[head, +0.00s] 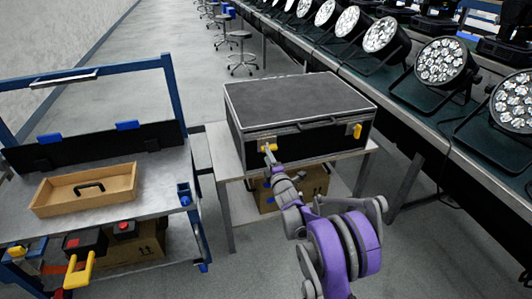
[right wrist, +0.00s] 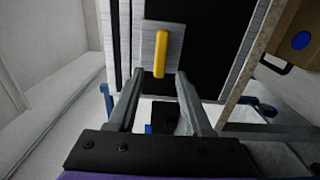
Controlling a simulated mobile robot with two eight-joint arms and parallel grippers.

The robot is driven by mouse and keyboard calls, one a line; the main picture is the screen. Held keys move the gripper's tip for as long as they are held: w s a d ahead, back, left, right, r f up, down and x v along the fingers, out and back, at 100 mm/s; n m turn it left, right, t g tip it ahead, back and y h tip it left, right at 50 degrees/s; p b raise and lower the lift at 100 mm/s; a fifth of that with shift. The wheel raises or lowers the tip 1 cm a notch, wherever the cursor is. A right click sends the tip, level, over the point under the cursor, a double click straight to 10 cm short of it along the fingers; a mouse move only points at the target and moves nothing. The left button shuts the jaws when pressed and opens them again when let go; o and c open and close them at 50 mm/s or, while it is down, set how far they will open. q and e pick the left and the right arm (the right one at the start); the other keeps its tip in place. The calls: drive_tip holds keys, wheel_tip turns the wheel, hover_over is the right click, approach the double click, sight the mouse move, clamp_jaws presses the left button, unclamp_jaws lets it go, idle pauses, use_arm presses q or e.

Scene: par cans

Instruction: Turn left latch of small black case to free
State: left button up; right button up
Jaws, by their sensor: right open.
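The small black case (head: 300,105) with silver edges stands shut on a small table. Its left latch (head: 269,147) has a yellow handle on the front face. In the right wrist view this yellow latch (right wrist: 160,52) sits on a silver plate, its handle nearly upright in the picture. My right gripper (head: 272,158) is at the left latch. In the right wrist view my right gripper (right wrist: 160,75) is open, with the latch just beyond and between its fingertips; I see no grip on it. The right latch (head: 356,130) is also yellow. My left gripper is out of view.
The table (head: 231,165) has a cardboard box (head: 310,185) on its lower shelf. A cart (head: 160,190) with a wooden tray (head: 60,207) stands at the left. A long bench with par cans (head: 445,62) runs along the right. Grey floor is open behind.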

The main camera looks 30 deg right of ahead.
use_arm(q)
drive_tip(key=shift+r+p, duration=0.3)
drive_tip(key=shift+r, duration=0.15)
use_arm(e)
drive_tip(key=v, duration=0.7)
drive_tip(key=shift+s, duration=0.3)
drive_tip(key=shift+a, duration=0.1)
drive_tip(key=s+a+r+m+g, duration=0.2)
drive_tip(key=s+a+m+g, duration=0.5)
drive_tip(key=s+a, duration=0.4)
drive_tip(key=s+a+f+m+g+y, duration=0.1)
drive_tip(key=s+a+f+m+g, duration=0.2)
drive_tip(key=s, duration=0.6)
drive_tip(key=s+a+m+g+y, duration=0.1)
drive_tip(key=s+a+m+y, duration=0.2)
drive_tip(key=s, duration=0.7)
drive_tip(key=s+a+f+m+g, duration=0.2)
drive_tip(key=s+a, duration=0.3)
drive_tip(key=s, duration=0.4)
use_arm(q)
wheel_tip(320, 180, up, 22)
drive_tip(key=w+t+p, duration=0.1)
drive_tip(key=p, duration=1.8)
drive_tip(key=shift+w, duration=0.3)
use_arm(e)
wheel_tip(320, 180, up, 21)
drive_tip(key=w, duration=0.2)
drive_tip(key=shift+w+r+t, duration=0.15)
drive_tip(key=shift+r+t, duration=0.05)
drive_tip(key=shift+t, duration=0.2)
